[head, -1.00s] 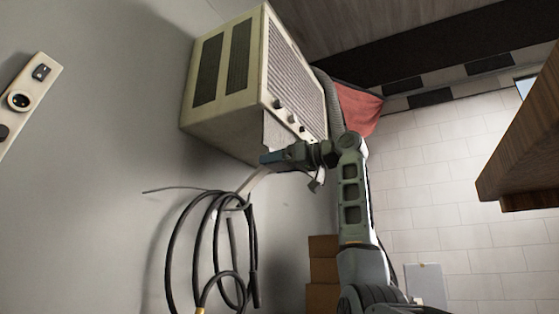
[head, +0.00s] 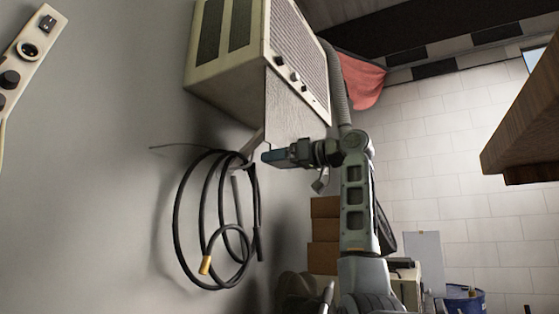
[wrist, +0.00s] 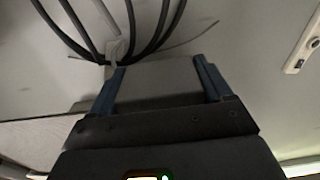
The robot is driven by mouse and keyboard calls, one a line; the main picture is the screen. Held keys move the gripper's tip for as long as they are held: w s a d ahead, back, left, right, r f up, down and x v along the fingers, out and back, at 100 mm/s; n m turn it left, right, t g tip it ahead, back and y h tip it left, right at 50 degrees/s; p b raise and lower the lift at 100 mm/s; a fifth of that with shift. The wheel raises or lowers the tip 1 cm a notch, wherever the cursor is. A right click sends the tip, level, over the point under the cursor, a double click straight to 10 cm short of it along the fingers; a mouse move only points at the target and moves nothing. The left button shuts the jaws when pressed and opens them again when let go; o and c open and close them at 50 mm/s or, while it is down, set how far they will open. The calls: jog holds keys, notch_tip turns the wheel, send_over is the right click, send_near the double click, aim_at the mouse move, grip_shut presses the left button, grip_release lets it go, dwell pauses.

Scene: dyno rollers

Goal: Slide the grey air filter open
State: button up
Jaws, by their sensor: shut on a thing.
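The cream air-conditioning unit (head: 222,82) is on the wall at the top of the head view, with dark side vents and a knobbed front. The grey air filter (head: 297,108) is a textured panel sticking out below the unit's underside, its upper part inside. My gripper (head: 268,157) is at the filter's lower end. In the wrist view, the blue fingers of my gripper (wrist: 158,78) stand wide apart with a grey block, part of the filter (wrist: 158,88), between them. The exact contact is hidden in the head view.
A coil of black cable (head: 178,222) hangs on a wall hook just left of my gripper. A grey hose (head: 338,90) and red cloth (head: 362,82) are right of the unit. Cardboard boxes (head: 324,240) stand below. A wooden shelf (head: 525,125) juts in at right.

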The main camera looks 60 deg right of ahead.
jog(key=o, duration=1.4)
jog(key=shift+s+b, duration=0.5)
jog(key=shift+s, duration=3.45)
jog(key=shift+s+d, duration=0.1)
